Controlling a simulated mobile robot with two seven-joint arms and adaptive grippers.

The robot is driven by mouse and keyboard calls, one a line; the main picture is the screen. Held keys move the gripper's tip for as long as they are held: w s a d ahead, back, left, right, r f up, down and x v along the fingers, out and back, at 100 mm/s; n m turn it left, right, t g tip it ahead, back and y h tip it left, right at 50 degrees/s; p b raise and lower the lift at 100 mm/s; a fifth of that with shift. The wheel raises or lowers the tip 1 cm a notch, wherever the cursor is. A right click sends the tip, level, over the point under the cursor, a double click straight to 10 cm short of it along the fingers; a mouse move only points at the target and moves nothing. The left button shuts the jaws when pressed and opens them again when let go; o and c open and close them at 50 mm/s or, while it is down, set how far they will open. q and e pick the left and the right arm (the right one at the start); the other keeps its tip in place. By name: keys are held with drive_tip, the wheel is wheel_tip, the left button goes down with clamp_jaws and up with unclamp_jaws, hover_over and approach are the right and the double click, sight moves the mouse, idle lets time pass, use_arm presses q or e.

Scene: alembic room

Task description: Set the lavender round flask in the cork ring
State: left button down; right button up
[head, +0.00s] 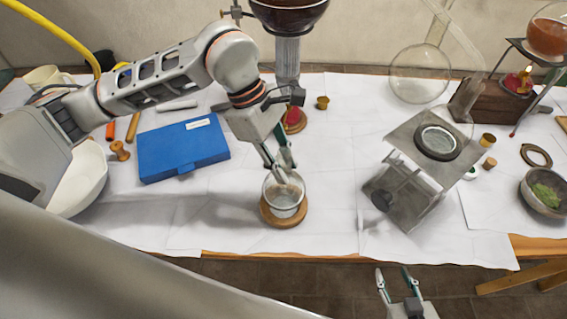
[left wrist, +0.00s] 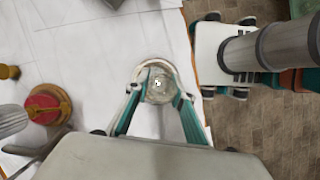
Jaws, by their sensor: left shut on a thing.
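A small round glass flask (head: 284,197), clear to greyish with only a faint tint, is at the front middle of the table. My left gripper (head: 283,172) comes down from above with its fingers shut on the flask's upper part. The brown cork ring (head: 268,217) lies on the white sheet directly under the flask. The flask's bottom overlaps the ring; I cannot tell if it rests in it or hovers just above. In the left wrist view the flask (left wrist: 158,86) shows between the fingertips. My right gripper (head: 392,273) is open and empty beyond the table's front edge.
A blue case (head: 183,150) lies left of the ring, with a white bowl (head: 84,185) beyond it. A metal lab jack (head: 410,190) holding a dark ring stands to the right. A glass column (head: 287,60) stands behind. The sheet around the ring is clear.

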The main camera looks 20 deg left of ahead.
idle(0.8)
use_arm(q)
drive_tip(key=shift+f+b, duration=0.7)
idle(0.5)
drive_tip(key=shift+f+b, duration=1)
drive_tip(key=shift+f, duration=0.05)
idle(3.7)
drive_tip(key=c, duration=1.6)
unclamp_jaws()
drive_tip(key=shift+c, duration=0.2)
drive_tip(key=shift+r, duration=0.1)
